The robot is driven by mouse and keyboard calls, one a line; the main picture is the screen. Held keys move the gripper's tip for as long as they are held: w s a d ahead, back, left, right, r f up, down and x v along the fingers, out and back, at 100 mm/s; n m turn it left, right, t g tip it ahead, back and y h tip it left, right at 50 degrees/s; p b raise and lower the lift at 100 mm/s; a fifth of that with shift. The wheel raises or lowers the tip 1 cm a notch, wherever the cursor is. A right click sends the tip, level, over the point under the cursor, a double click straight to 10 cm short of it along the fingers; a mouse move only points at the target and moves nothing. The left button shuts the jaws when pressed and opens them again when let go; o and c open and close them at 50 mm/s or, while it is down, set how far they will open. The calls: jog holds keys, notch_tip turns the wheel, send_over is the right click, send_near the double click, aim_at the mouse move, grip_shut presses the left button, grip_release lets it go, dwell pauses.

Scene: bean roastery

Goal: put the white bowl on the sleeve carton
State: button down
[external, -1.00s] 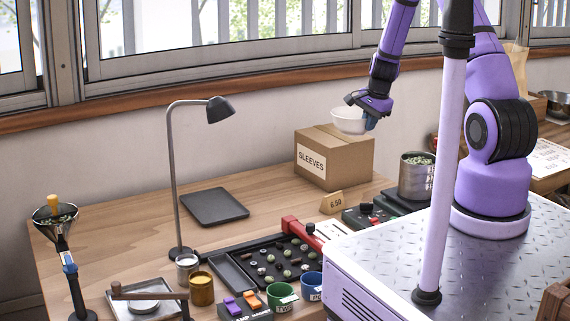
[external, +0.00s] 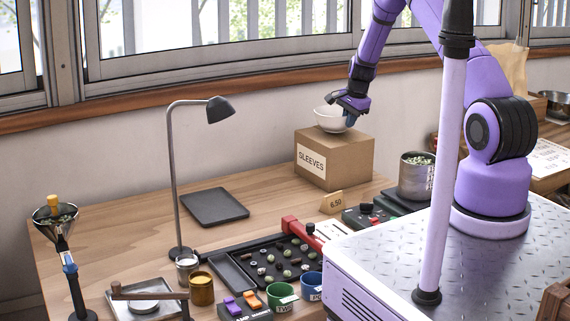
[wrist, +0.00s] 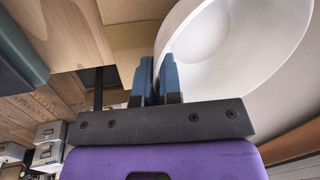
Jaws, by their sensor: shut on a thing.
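The white bowl (external: 328,119) is upright at the top of the brown sleeve carton (external: 353,166), toward its back left. Its base looks to be on the carton's top or very close above it; I cannot tell which. My gripper (external: 349,120) is shut on the bowl's right rim. In the wrist view, the blue fingers (wrist: 156,80) are close together at the rim of the bowl (wrist: 235,45), and part of the carton (wrist: 130,42) shows behind them. The fingers hide part of the rim.
The carton stands at the back right of the wooden table. A desk lamp (external: 176,180) and dark tray (external: 214,207) are to the left.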

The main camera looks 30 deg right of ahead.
jog(key=shift+f, duration=0.65)
jog(key=shift+f, duration=0.1)
jog(key=c, duration=1.3)
grip_release()
jog(key=s+a+r+n, duration=0.2)
jog(key=s+r, duration=0.3)
jog(key=r, duration=0.7)
jog(key=s+a+r+n, duration=0.15)
jog(key=s+r, duration=0.35)
jog(key=r, duration=0.7)
jog(key=s+a+r+n+t, duration=0.1)
jog(key=s+a+r+n, duration=0.4)
jog(key=s+r, duration=0.65)
jog(key=s+a+r+n, duration=0.1)
jog(key=s+a+n, duration=0.1)
jog(key=s, duration=1.2)
jog(key=s+a+r+n+t, duration=0.1)
jog(key=s+a+n, duration=0.2)
jog(key=s, duration=1)
jog(key=shift+s+a+r+n+h, duration=0.15)
jog(key=shift+s+a+n+h, duration=0.15)
jog(key=shift+n, duration=0.65)
